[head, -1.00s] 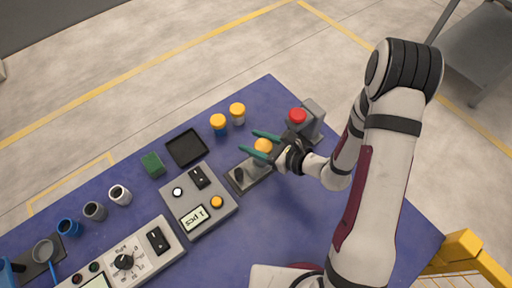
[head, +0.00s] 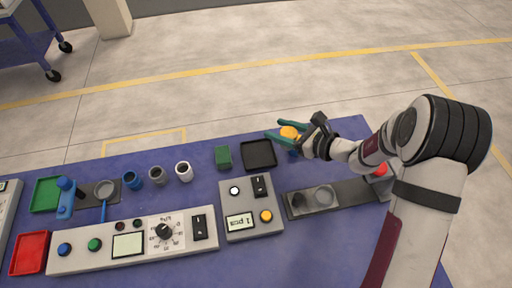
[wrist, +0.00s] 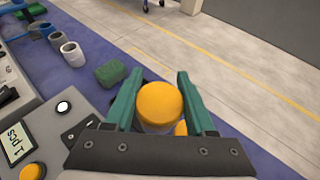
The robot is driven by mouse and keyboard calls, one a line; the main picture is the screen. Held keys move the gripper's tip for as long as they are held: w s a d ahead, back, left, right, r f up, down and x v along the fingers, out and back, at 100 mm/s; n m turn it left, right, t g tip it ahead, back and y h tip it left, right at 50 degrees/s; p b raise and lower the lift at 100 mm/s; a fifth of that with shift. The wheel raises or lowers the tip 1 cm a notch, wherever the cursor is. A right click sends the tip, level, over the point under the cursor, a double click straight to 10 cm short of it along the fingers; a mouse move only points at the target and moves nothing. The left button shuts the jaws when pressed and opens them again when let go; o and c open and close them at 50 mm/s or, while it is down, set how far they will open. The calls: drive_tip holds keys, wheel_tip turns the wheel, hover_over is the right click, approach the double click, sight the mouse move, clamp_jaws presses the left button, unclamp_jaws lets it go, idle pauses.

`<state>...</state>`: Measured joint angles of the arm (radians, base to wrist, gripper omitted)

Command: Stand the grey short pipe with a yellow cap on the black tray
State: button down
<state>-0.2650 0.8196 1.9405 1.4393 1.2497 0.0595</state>
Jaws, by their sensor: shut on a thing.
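My gripper (head: 283,132) is shut on the grey short pipe, whose yellow cap (head: 289,132) shows between the green fingers. In the wrist view the same yellow cap (wrist: 159,104) sits between the fingertips. The pipe's grey body is mostly hidden. The pipe is held up off the table, close to the right of the black tray (head: 259,154). The tray is empty in the head view; my gripper hides it in the wrist view.
A green block (head: 223,156) stands left of the tray. White, grey and blue open pipes (head: 184,171) stand farther left. A control box (head: 250,208) is in front of the tray, and a grey fixture (head: 340,197) lies to its right. Another yellow cap (wrist: 181,128) shows below my gripper.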

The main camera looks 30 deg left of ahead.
drive_tip(key=a+f, duration=0.1)
drive_tip(key=a, duration=0.1)
drive_tip(key=s+a+f, duration=0.1)
drive_tip(key=a+f, duration=0.1)
drive_tip(key=a, duration=0.1)
drive_tip(key=s+a+f, duration=0.1)
drive_tip(key=a+f, duration=0.1)
drive_tip(key=shift+a, duration=0.25)
drive_tip(key=shift+f, duration=1.95)
drive_tip(key=shift+c, duration=1.2)
unclamp_jaws()
drive_tip(key=shift+f, duration=0.1)
